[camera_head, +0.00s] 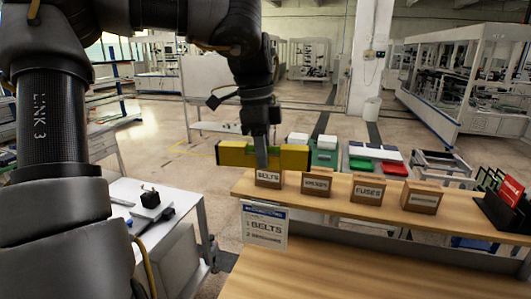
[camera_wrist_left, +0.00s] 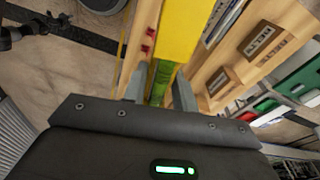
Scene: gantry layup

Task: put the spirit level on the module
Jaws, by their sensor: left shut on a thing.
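The yellow spirit level (camera_head: 294,158) is held roughly level in the air in the head view, above and behind the left end of the wooden shelf. My left gripper (camera_head: 262,158) is shut on it near its middle, with a finger across its front face. In the left wrist view the level (camera_wrist_left: 179,35) runs up the picture from between the two fingers of the gripper (camera_wrist_left: 159,88), its green part at the grip. I cannot tell which thing in view is the module. My right gripper is not in view.
A wooden shelf (camera_head: 335,200) carries several small labelled boxes, the belts box (camera_head: 268,179) close below the level. A black rack with red and green cards (camera_head: 510,190) stands at its right end. A grey-white table (camera_head: 180,205) is at left. Green, red and white trays (camera_head: 375,160) lie behind.

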